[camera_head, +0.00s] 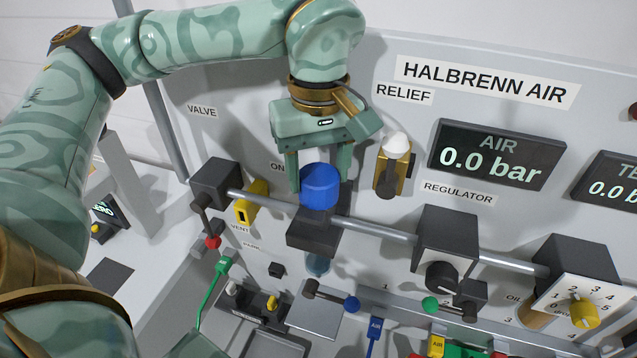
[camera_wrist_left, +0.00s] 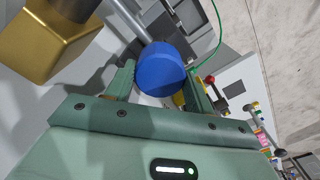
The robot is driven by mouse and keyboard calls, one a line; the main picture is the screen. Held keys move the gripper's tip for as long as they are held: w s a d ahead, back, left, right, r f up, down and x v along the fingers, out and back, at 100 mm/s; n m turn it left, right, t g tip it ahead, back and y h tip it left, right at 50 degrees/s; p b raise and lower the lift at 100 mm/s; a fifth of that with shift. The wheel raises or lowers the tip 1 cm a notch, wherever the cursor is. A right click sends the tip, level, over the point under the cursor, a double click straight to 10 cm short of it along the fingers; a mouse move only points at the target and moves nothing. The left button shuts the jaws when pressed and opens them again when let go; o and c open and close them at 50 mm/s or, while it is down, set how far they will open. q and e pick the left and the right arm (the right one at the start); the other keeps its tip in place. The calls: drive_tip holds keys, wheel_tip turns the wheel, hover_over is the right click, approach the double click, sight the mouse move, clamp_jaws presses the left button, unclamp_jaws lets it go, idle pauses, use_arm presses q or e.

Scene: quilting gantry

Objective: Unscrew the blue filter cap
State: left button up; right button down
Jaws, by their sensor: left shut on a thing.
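The blue filter cap (camera_head: 320,186) sits on top of the black filter block (camera_head: 314,234) on the panel's grey pipe. My left gripper (camera_head: 320,182) comes down from above and is shut on the cap, with one green finger on each side of it. In the left wrist view the blue cap (camera_wrist_left: 160,70) lies between the two fingers (camera_wrist_left: 160,82). The cap's lower edge and its seat are partly hidden. A clear bowl (camera_head: 318,264) shows below the block. My right gripper is not in view.
The gold relief valve (camera_head: 392,178) with a white knob stands close to the right of the gripper. The regulator (camera_head: 446,245) is further right on the pipe. Several small tools lie along the front ledge.

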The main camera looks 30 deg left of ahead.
use_arm(q)
drive_tip(key=shift+n, duration=0.9)
drive_tip(key=shift+c, duration=0.5)
drive_tip(key=shift+s+d+r+n+b, duration=0.1)
drive_tip(key=shift+d+n+b, duration=0.2)
drive_tip(key=shift+n, duration=0.7)
clamp_jaws()
